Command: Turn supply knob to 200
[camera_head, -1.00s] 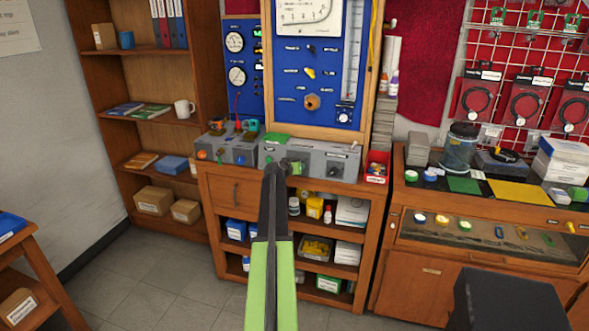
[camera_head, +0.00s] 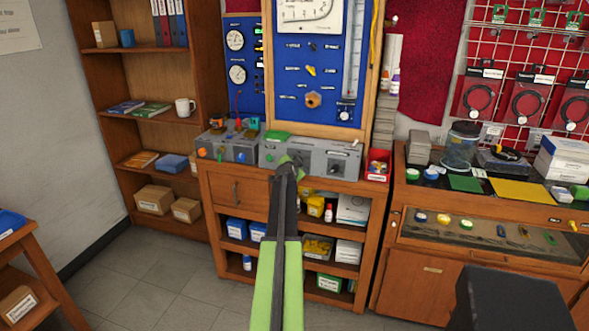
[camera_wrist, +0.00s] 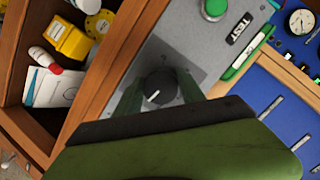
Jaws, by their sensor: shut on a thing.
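A dark round knob (camera_wrist: 159,88) with a white pointer line sits on a grey panel in the wrist view. The fingers of my gripper (camera_wrist: 160,92) stand on either side of it and are shut on it. The pointer line slants up to the right in that view. I see no readable scale, number or name by this knob. In the head view my gripper (camera_head: 291,163) is at the front of the grey control box (camera_head: 312,150), and my arm and fingers hide the knob there.
Another dark knob (camera_head: 335,170) is to the right on the box. A red bin (camera_head: 377,167) stands right of the box. Open shelves with bottles and boxes lie below.

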